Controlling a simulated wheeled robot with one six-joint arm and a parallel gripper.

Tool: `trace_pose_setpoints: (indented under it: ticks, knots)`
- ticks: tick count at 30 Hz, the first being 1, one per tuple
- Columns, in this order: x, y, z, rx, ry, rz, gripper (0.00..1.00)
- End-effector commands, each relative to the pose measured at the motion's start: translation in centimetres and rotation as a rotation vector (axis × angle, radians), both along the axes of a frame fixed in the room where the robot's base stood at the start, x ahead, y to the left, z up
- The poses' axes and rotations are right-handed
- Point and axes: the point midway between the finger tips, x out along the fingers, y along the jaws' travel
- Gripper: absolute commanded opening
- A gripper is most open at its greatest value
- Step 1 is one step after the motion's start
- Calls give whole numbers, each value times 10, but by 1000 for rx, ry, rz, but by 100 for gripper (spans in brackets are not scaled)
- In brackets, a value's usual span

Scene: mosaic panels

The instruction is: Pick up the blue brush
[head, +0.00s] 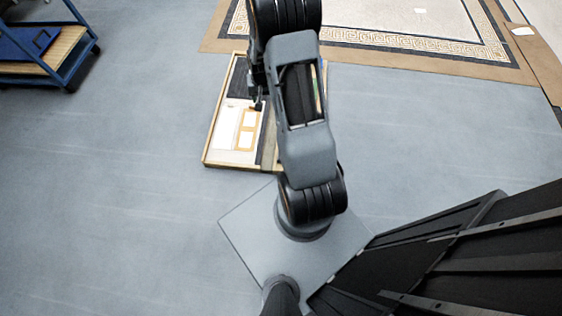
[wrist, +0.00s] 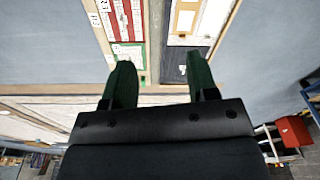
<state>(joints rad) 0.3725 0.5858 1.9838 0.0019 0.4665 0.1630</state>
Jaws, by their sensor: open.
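I cannot make out a blue brush in either view. My gripper (wrist: 157,62) shows in the wrist view with its two dark green fingers spread apart and nothing between them. Beyond the fingertips is a shallow wooden tray with white, red-edged and dark panels in it. In the head view the same wooden tray (head: 205,148) lies on the floor, partly hidden behind my arm. My gripper is mostly hidden by the arm there, over the tray.
A blue-framed cart (head: 77,62) with a wooden shelf stands at the upper left of the head view. A patterned mosaic panel (head: 400,14) lies beyond the tray. A red box (wrist: 294,131) shows at the wrist view's right. The grey floor at left is clear.

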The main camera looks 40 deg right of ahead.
Motion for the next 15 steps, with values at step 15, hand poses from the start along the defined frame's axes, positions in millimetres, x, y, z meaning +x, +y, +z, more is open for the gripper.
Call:
trace_pose_setpoints:
  ticks: [15]
  knots:
    - [-36, -53, -275, 47, 91, -218, 53]
